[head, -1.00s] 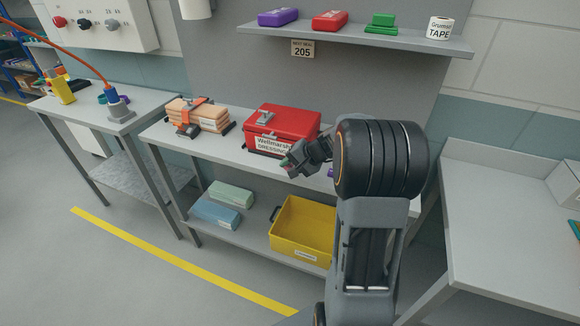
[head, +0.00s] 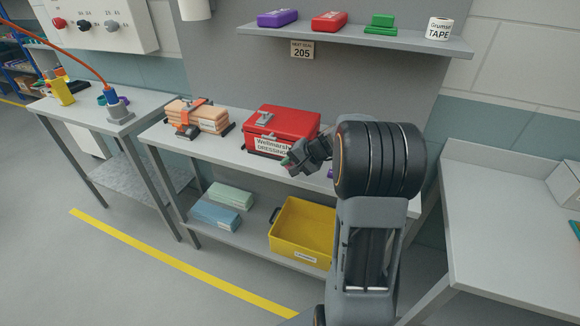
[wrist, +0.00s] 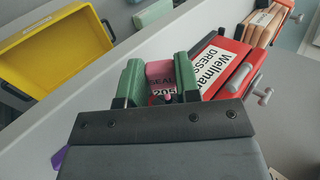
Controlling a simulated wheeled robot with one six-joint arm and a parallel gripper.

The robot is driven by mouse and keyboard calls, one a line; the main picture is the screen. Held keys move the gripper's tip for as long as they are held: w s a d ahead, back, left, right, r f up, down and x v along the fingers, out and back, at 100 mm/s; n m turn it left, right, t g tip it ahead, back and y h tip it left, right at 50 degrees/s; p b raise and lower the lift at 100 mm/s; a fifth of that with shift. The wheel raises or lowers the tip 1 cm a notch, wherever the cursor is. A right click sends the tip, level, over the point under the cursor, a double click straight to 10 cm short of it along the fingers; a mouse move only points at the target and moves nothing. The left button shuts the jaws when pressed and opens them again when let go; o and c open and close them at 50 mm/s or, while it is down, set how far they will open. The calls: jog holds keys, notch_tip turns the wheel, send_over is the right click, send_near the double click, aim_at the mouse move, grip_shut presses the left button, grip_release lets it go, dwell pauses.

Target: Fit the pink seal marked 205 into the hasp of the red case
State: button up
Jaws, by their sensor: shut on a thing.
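The red case (head: 283,122) sits shut on the workbench, with a white label reading "Wellmarsh Dressings" on its front and a grey latch on its lid. Its label side also shows in the wrist view (wrist: 222,65). My gripper (head: 289,163) is in front of the case's lower right front. In the wrist view its green fingers (wrist: 158,82) are shut on the pink seal (wrist: 160,75), which reads "SEAL 205". The seal is apart from the grey metal fitting (wrist: 240,77) on the case. Whether that fitting is the hasp's eye I cannot tell.
A strapped orange bundle (head: 198,116) stands left of the case. A yellow bin (head: 300,256) is on the shelf below. A "Next seal 205" sign (head: 302,50) hangs under the upper shelf (head: 360,42). A purple thing is partly hidden behind my arm.

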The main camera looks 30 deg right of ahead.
jog(key=shift+w+d, duration=0.75)
jog(key=shift+d, duration=0.05)
jog(key=o, duration=1)
jog(key=shift+c, duration=0.2)
jog(key=shift+d+r, duration=0.1)
jog(key=v, duration=1.3)
jog(key=shift+s+r, duration=0.2)
jog(key=shift+r, duration=0.05)
jog(key=shift+d, duration=0.15)
jog(key=s+a+f+g+h, duration=0.3)
jog(key=s+f, duration=0.3)
jog(key=s+a+r+n+h+p, duration=0.1)
jog(key=s+a+n, duration=0.3)
jog(key=a, duration=0.4)
jog(key=s+a+r+n+h+p, duration=0.2)
jog(key=s+a+n, duration=0.3)
jog(key=a, duration=0.4)
jog(key=shift+s+a, duration=0.15)
jog(key=shift+s, duration=0.45)
